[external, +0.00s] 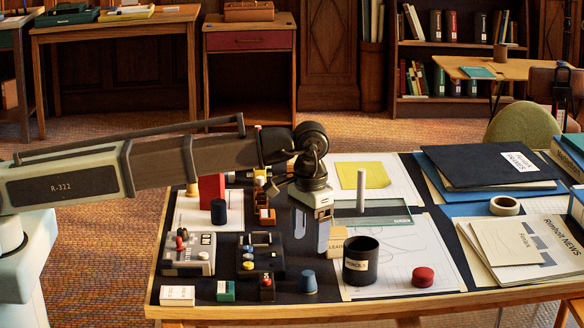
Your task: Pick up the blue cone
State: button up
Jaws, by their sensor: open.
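The blue cone (308,282) is small with a flat top. It stands upright near the front edge of the desk, left of the black cup. My gripper (311,230) points down above the middle of the desk, behind the cone and higher in the picture. Its two pale fingers are apart with nothing visible between them. The gripper and the cone do not touch.
A black cup (360,262) and a cream box marked LEADS (338,244) stand close by on the right. A red round piece (423,277) lies farther right. Left are a black device (262,254), a grey control box (189,254) and small blocks.

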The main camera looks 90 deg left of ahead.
aim_at(307, 274)
notch_tip(307, 274, down, 6)
jog(key=shift+f, duration=0.2)
jog(key=shift+s+a+f, duration=0.1)
jog(key=shift+a+f, duration=0.1)
jog(key=shift+f, duration=1.1)
jog(key=shift+s+a+f, duration=0.1)
jog(key=shift+a+f, duration=0.05)
jog(key=shift+f, duration=1.15)
jog(key=c, duration=1.2)
